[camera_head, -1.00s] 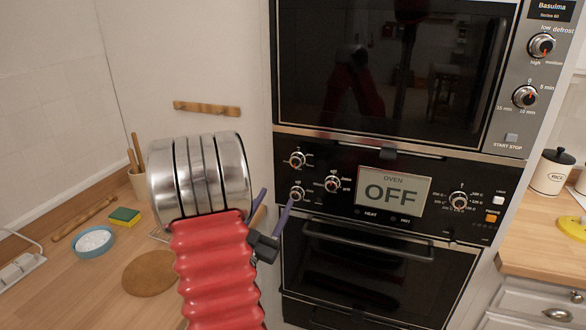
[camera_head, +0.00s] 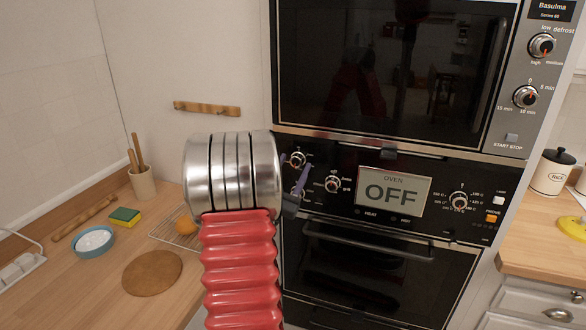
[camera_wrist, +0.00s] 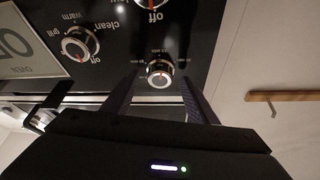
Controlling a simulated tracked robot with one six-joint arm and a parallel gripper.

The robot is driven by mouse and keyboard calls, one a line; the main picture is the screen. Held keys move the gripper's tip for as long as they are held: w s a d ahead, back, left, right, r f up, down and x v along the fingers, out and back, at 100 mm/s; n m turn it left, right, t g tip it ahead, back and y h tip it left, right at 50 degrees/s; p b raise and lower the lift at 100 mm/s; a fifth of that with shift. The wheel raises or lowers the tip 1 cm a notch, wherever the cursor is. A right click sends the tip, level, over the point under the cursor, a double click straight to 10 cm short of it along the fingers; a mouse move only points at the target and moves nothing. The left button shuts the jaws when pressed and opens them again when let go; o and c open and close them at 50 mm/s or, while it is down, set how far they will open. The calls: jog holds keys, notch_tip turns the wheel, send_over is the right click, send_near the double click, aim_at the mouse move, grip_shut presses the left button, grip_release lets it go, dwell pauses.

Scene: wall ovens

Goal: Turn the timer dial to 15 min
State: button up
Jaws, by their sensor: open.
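The oven's upper-left dial (camera_head: 297,159) is a small silver knob with a red mark on the black panel. In the upside-down wrist view, the same dial (camera_wrist: 160,75) has small minute markings around it, too blurred to read fully. My gripper (camera_head: 294,174) is open at the oven panel, its dark fingers on either side of this dial in the wrist view (camera_wrist: 158,98). I cannot tell whether they touch it. Another timer-marked dial (camera_head: 526,96), with 0, 5, 10 and 15 min, is on the upper unit, its red mark near the 5 min side.
A lower-left knob (camera_head: 298,195) and a mode knob (camera_head: 333,184) sit close by. The oven display (camera_head: 392,193) reads OFF. The oven handle (camera_head: 370,240) runs below. A wooden peg rail (camera_head: 207,108) is on the left wall; the counter holds a bowl (camera_head: 94,241).

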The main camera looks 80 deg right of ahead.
jog(key=shift+d, duration=0.2)
jog(key=shift+c, duration=0.7)
jog(key=c, duration=0.9)
